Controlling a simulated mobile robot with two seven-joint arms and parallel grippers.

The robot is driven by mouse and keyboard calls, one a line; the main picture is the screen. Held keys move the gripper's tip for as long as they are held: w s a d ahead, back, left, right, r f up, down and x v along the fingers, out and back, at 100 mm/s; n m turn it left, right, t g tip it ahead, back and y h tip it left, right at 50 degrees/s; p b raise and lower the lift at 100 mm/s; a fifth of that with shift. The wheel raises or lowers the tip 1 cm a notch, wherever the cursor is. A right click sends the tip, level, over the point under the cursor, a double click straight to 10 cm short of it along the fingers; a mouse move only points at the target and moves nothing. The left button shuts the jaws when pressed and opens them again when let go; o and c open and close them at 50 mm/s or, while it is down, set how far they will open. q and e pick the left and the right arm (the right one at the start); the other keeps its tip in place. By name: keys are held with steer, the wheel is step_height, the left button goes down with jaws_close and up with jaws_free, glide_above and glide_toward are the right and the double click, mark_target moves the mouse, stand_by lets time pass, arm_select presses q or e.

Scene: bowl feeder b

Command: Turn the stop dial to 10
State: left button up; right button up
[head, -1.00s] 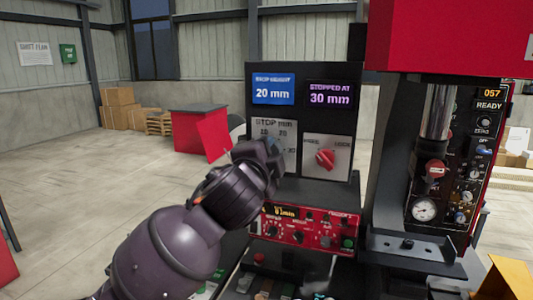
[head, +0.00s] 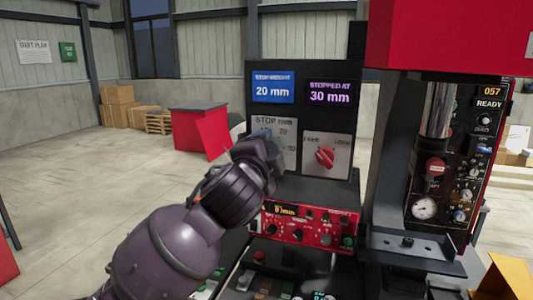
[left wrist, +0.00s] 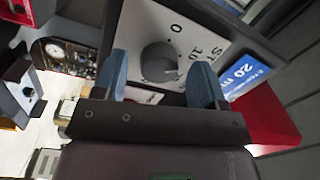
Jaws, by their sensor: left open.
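The stop dial (left wrist: 158,62) is a round dark grey knob on a pale plate with printed numbers, seen in the left wrist view. A small light mark shows on its lower right edge; the number it points at is hard to tell. My left gripper (left wrist: 161,84) is open, with one blue-grey fingertip to either side of the dial in this view, and whether they touch it is unclear. In the head view my left gripper (head: 268,158) covers the dial, and only part of the stop plate (head: 288,126) shows. My right gripper is not in view.
A red knob (head: 324,157) sits right of the stop plate. Below is a red control panel (head: 310,224). A press column (head: 437,112) stands at right.

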arm_select(q)
steer(key=b+v, duration=0.1)
steer(key=v, duration=0.9)
steer(key=shift+s, duration=0.3)
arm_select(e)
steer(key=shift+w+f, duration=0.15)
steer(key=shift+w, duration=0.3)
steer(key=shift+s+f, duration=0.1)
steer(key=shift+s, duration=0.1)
